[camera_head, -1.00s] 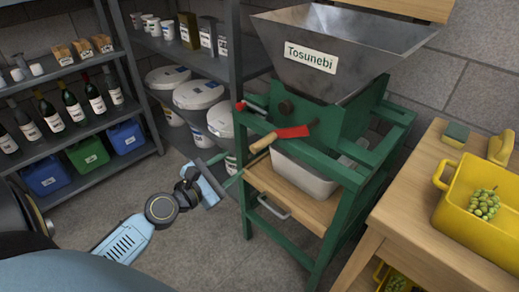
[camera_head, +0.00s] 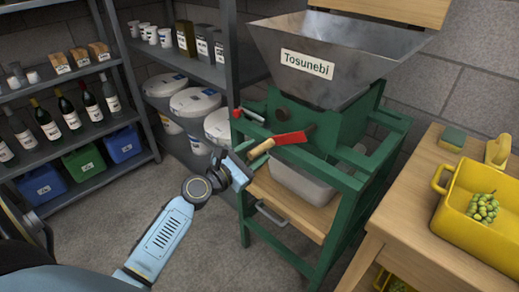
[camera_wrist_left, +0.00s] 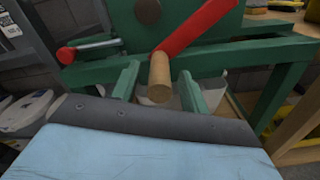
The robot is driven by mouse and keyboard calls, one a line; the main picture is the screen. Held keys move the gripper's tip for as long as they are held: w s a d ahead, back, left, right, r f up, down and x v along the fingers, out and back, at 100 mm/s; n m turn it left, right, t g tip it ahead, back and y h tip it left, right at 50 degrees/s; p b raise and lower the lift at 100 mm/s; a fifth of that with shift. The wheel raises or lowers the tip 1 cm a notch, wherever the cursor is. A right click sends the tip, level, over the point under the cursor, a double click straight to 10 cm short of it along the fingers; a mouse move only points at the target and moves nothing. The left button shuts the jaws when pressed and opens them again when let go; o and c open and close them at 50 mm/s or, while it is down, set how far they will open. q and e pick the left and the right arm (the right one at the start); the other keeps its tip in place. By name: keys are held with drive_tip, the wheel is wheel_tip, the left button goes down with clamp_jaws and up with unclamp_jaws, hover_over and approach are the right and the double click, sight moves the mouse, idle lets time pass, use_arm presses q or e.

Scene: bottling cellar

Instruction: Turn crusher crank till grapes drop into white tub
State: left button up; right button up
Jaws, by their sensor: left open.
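The crusher has a grey metal hopper (camera_head: 335,65) labelled "Tosunebi" on a green frame (camera_head: 247,215). Its red crank arm (camera_head: 290,138) ends in a wooden handle (camera_head: 260,149), which points left and toward me. The white tub (camera_head: 303,182) sits on a wooden board under the crusher, partly hidden by the frame. My left gripper (camera_head: 248,160) is open at the handle. In the left wrist view, the handle (camera_wrist_left: 160,80) shows between the two green fingers (camera_wrist_left: 158,86), with gaps on both sides. The hopper's contents and most of the tub's inside are hidden.
A wooden table (camera_head: 410,215) at the right holds a yellow crate (camera_head: 455,215) with green grapes (camera_head: 483,207) and a sponge (camera_head: 452,137). Shelves with bottles (camera_head: 45,122), bins and white buckets (camera_head: 193,101) stand left and behind. The floor before the crusher is clear.

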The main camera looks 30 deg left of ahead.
use_arm(q)
drive_tip(key=shift+w+d, duration=0.2)
drive_tip(key=shift+w, duration=0.9)
clamp_jaws()
